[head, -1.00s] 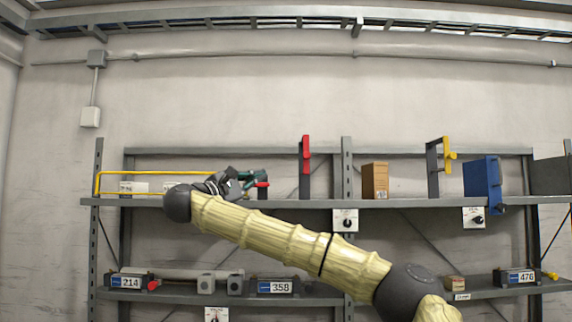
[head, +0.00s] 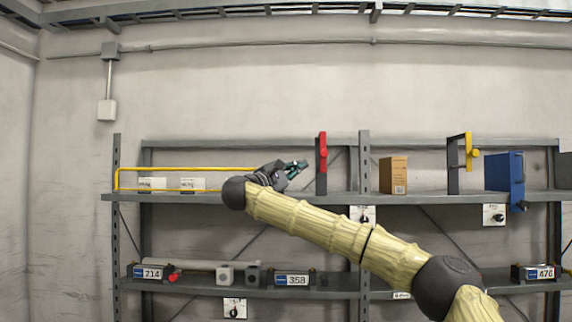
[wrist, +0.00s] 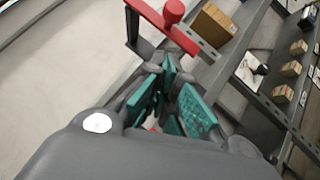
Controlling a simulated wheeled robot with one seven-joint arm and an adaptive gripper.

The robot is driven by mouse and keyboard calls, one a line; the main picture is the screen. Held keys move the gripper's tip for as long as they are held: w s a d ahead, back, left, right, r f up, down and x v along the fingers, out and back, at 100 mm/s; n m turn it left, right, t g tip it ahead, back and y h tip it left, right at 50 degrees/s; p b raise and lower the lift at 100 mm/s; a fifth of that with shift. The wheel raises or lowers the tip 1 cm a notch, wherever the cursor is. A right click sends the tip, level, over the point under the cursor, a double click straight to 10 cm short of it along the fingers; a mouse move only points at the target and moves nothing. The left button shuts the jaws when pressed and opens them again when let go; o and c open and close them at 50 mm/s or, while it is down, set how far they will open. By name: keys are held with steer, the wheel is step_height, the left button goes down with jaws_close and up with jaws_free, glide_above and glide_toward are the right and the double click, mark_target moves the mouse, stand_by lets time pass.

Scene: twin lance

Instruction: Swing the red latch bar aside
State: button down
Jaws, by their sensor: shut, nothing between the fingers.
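The red latch bar (head: 322,148) stands upright on a dark post on the upper shelf, left of the cardboard box. It also shows at the top of the wrist view (wrist: 150,14), with a round red knob (wrist: 174,11) on it. My gripper (head: 300,167) has teal fingers and is just left of the post, below the bar's knob in the head view. In the wrist view my gripper (wrist: 175,88) points towards the bar, with a visible gap before it. The fingers are shut and empty. Contact with the post cannot be told.
A yellow rail (head: 180,169) runs along the shelf to the left. Right of the latch stand a cardboard box (head: 393,175), a post with a yellow latch (head: 470,152) and a blue binder-like box (head: 503,172). Labelled bins sit on the lower shelf.

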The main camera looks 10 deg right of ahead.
mark_target(321, 159)
steer(key=shift+s+d+r+p, duration=0.15)
steer(key=shift+d+r+p, duration=0.1)
steer(key=shift+d+p, duration=0.25)
steer(key=shift+s+d+r+p, duration=0.2)
steer(key=shift+d+r+p, duration=0.1)
steer(key=shift+d, duration=0.35)
steer(key=shift+s+d+r+p, duration=0.15)
steer(key=shift+d+r+p, duration=0.1)
steer(key=shift+d+p, duration=0.25)
steer(key=shift+a+f+b, duration=0.1)
steer(key=shift+b, duration=0.3)
steer(key=shift+f, duration=0.1)
steer(key=shift+s+d+b, duration=0.2)
steer(key=shift+d+b, duration=0.35)
steer(key=shift+b, duration=0.3)
steer(key=shift+n+b, duration=0.3)
steer(key=shift+t, duration=0.3)
